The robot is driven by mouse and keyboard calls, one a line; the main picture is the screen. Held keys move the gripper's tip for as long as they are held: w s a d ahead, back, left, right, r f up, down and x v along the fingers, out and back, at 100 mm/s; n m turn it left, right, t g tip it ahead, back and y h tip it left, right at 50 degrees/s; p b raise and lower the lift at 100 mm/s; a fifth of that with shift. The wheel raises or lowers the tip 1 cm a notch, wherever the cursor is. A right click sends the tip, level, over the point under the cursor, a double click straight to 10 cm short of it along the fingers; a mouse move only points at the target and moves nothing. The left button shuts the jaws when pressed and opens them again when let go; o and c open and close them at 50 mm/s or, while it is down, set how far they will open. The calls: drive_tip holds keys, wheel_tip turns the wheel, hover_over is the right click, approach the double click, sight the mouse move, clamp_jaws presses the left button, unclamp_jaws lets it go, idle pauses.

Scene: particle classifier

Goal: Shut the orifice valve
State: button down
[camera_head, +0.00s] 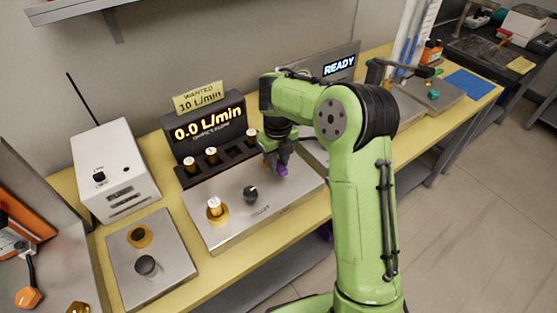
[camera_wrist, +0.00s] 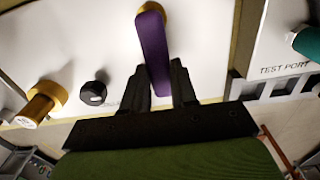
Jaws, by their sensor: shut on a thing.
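A purple lever handle (camera_wrist: 153,45) extends from a brass hub (camera_wrist: 150,8) on the metal panel in the wrist view. My gripper (camera_wrist: 161,68) has one finger on each side of the handle and is shut on it. In the head view a small part of the purple handle (camera_head: 283,171) shows under my gripper (camera_head: 276,158), near the panel's right side. The hub is hidden there by my arm. I see no readable label naming this lever as the orifice valve.
The metal panel (camera_head: 229,229) also bears a black knob (camera_head: 250,194) and a brass fitting (camera_head: 215,208). Behind it, a display (camera_head: 205,127) reads 0.0 L/min under a sign (camera_head: 198,98) saying WANTED 10 L/min. A white box (camera_head: 116,170) stands left. A teal part (camera_wrist: 307,44) lies right in the wrist view.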

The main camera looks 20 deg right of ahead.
drive_tip(key=shift+r, duration=0.1)
drive_tip(key=c, duration=0.9)
unclamp_jaws()
wheel_tip(320, 180, up, 16)
drive_tip(key=p, duration=0.5)
drive_tip(key=shift+p, duration=0.3)
drive_tip(key=shift+f, duration=0.2)
